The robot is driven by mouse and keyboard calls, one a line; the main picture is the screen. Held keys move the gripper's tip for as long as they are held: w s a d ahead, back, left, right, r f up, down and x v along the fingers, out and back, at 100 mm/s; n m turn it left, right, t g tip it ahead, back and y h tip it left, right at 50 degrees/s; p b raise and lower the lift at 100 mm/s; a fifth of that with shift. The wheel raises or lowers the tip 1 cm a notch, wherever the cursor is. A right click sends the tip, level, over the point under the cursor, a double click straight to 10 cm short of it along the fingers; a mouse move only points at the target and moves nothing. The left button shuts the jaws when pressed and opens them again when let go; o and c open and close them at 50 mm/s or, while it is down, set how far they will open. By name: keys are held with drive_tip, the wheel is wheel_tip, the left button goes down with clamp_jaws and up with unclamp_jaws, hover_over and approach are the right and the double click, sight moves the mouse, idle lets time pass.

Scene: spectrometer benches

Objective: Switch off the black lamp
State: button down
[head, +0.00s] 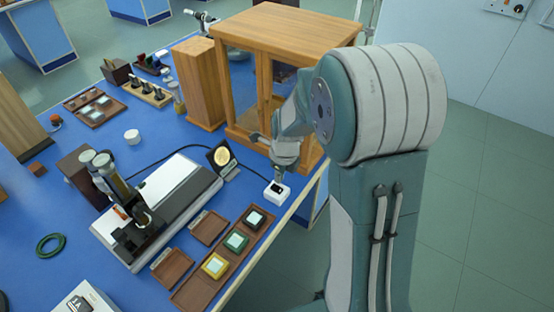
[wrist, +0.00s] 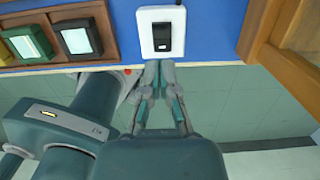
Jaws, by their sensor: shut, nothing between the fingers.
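The black lamp (head: 222,157) stands at the end of the grey-and-white instrument, and its round face looks pale yellow and lit. A white switch box (head: 278,193) with a black rocker lies near the table's right edge. A dark cable runs from near the lamp towards it. The wrist view shows the switch box (wrist: 145,42) and its black rocker (wrist: 162,34) from above. My gripper (wrist: 160,66) is shut and empty, its fingertips close to the box's near edge in that view. In the head view my gripper (head: 282,178) is just above the box; contact cannot be told.
A wooden cabinet (head: 285,28) stands close behind my gripper and also shows at right in the wrist view (wrist: 284,55). Wooden trays (head: 208,228) with coloured square blocks lie left of the switch. The blue table (head: 90,210) ends just right of the switch, with floor beyond.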

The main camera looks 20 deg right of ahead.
wheel_tip(320, 180, up, 3)
drive_tip(key=a, duration=0.1)
wheel_tip(320, 180, up, 6)
hover_over(274, 186)
drive_tip(key=s+d, duration=0.1)
drive_tip(key=s, duration=0.1)
drive_tip(key=f, duration=0.4)
drive_tip(key=w+f, duration=0.1)
drive_tip(key=f, duration=0.7)
drive_tip(key=shift+w+a+f, duration=0.1)
drive_tip(key=shift+w+a, duration=0.2)
drive_tip(key=shift+a, duration=0.05)
drive_tip(key=shift+a+f, duration=0.2)
drive_tip(key=shift+f, duration=0.45)
drive_tip(key=shift+d, duration=0.15)
